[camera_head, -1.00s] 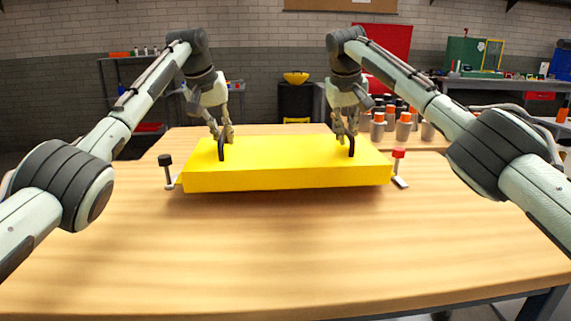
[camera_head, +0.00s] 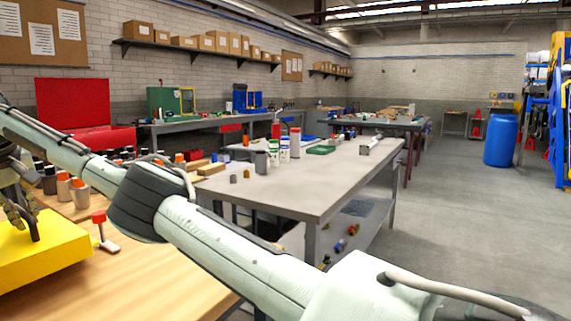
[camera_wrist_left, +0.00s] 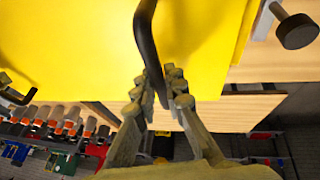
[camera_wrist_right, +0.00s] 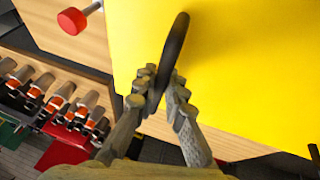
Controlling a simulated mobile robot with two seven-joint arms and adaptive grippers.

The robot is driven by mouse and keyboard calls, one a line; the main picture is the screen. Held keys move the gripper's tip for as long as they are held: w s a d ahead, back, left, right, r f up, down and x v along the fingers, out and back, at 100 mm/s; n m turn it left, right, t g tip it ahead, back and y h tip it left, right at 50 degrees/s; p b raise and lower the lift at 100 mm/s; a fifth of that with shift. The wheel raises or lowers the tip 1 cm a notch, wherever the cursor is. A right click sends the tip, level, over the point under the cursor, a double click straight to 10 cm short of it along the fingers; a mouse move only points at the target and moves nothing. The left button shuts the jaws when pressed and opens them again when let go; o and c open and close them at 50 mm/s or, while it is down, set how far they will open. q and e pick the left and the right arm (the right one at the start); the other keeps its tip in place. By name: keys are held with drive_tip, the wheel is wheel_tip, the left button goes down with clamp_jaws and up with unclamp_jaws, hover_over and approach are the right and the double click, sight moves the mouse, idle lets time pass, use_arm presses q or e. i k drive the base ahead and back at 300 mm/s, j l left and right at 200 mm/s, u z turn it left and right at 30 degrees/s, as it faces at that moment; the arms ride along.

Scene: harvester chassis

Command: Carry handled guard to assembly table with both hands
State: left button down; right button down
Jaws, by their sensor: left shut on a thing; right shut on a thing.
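The yellow guard (camera_head: 45,252) is a broad flat block with black loop handles, cut off at the left edge of the head view. My right gripper (camera_head: 20,212) is shut on the right black handle (camera_head: 36,228). The right wrist view shows that gripper (camera_wrist_right: 162,80) with its fingers on both sides of the handle (camera_wrist_right: 177,40). In the left wrist view my left gripper (camera_wrist_left: 160,82) is shut on the other black handle (camera_wrist_left: 147,40); that gripper is outside the head view. The guard is over the wooden table (camera_head: 160,275); I cannot tell whether it touches it.
A red-knobbed clamp (camera_head: 101,230) stands right of the guard, and a black-knobbed one (camera_wrist_left: 296,30) shows in the left wrist view. Grey and orange bottles (camera_head: 78,192) stand behind. A grey table (camera_head: 300,190) with bottles lies to the right.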

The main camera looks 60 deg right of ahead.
sight(322, 173)
drive_tip(key=k, duration=0.65)
drive_tip(key=u, duration=2.75)
drive_tip(key=k+l, duration=0.15)
drive_tip(key=k, duration=0.25)
drive_tip(key=k+l, duration=0.2)
drive_tip(key=k, duration=0.2)
